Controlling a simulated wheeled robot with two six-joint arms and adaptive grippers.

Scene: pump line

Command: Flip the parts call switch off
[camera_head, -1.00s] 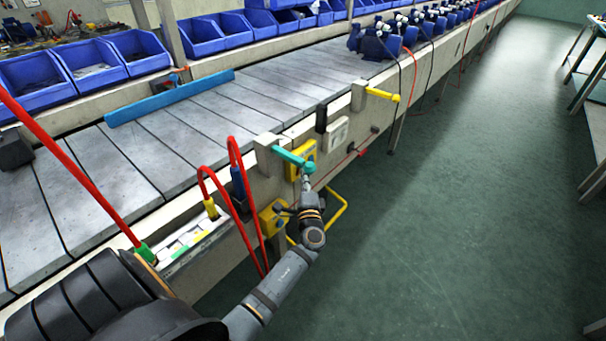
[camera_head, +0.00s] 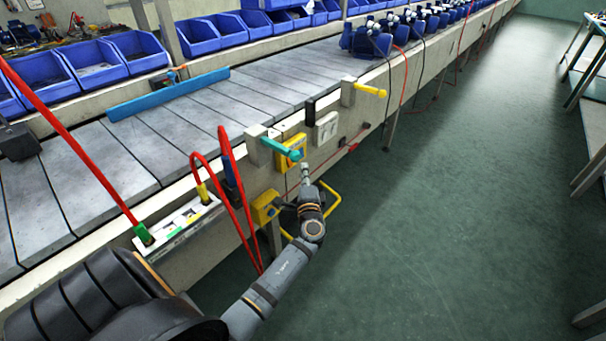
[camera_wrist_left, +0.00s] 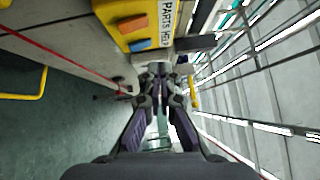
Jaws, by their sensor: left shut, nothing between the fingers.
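The yellow switch box (camera_head: 291,152) is on the side of the conveyor frame, partly behind a teal handle in the head view. In the left wrist view the box (camera_wrist_left: 112,14) shows at the top, with an orange rocker (camera_wrist_left: 132,23) beside the word PARTS and a blue rocker (camera_wrist_left: 141,45) beside HELP. I cannot tell which way the rockers are tipped. My left gripper (camera_head: 305,172) is shut and empty, just below and right of the box in the head view. In the left wrist view its fingertips (camera_wrist_left: 160,70) are apart from both rockers. My right gripper is not in view.
A teal handle (camera_head: 281,148) and a yellow handle (camera_head: 370,89) stick out from the conveyor frame. A second yellow box (camera_head: 265,207), a yellow rail (camera_head: 333,207) and red cables (camera_head: 240,200) are close to my left arm.

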